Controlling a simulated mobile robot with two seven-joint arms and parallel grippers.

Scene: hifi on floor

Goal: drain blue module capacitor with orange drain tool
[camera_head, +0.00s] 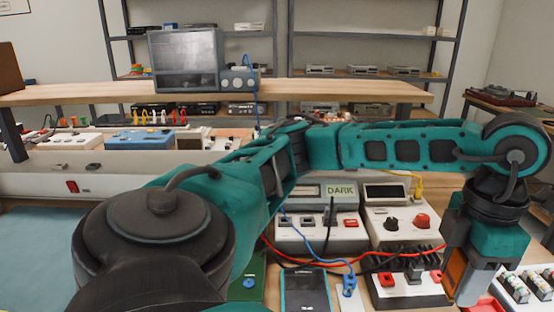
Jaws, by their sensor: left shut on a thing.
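My left arm reaches across the view from the left, and its gripper (468,283) points down at the right side. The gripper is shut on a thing. An orange piece (455,271) shows at its jaws and may be the drain tool, but most of it is hidden. A blue module (150,139) sits among pale modules on the bench at the left, far from the gripper. No capacitor can be made out on it. My right gripper is not in view.
A grey unit with a "DARK" display (341,190) and a unit with black and red knobs (400,223) stand in the middle. Red, black and blue cables run near a finned block (402,258). Component racks (525,287) are at the right. A raised shelf (300,90) crosses behind.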

